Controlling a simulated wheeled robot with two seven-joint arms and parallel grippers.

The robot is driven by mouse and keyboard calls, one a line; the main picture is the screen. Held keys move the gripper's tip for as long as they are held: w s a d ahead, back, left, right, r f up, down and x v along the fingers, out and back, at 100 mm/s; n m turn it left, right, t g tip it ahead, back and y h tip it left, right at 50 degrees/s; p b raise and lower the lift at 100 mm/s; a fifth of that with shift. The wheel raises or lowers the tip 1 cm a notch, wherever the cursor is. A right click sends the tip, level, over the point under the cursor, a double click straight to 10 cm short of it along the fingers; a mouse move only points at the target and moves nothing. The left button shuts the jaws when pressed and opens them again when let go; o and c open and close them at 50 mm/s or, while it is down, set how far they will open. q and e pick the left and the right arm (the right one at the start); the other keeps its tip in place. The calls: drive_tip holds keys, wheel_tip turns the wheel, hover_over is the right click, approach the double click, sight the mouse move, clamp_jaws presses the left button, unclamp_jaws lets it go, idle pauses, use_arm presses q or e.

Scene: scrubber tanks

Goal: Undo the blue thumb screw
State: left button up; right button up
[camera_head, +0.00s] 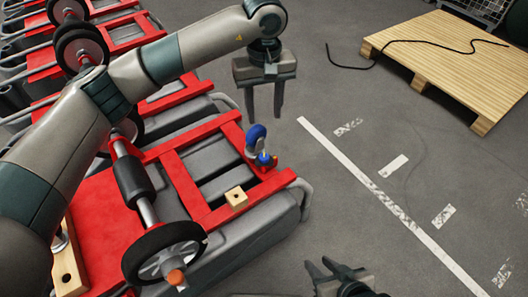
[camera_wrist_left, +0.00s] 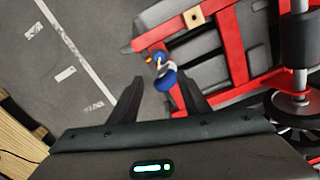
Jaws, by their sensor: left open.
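The blue thumb screw (camera_head: 264,158) sits on the right edge of a red frame, just below a curved blue part (camera_head: 256,138). In the left wrist view the thumb screw (camera_wrist_left: 160,59) lies beyond my fingertips, with the blue curved part (camera_wrist_left: 165,82) nearer. My left gripper (camera_head: 264,120) is open and empty, pointing down above and slightly right of the blue parts in the head view. In the wrist view its fingers (camera_wrist_left: 158,82) stand on either side of the curved part's line of sight; no contact shows. My right gripper (camera_head: 318,261) is open and empty near the bottom edge.
The red frame (camera_head: 179,180) carries grey tanks, a wheel (camera_head: 163,252) and a small wooden block (camera_head: 236,198). More red units stand at upper left. A wooden pallet (camera_head: 450,62) with a black cable lies at upper right. The grey floor between is clear.

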sight(264, 157)
use_arm(q)
wheel_tip(264, 157, down, 17)
drive_tip(key=shift+f, duration=0.15)
idle(0.5)
drive_tip(key=c, duration=1.1)
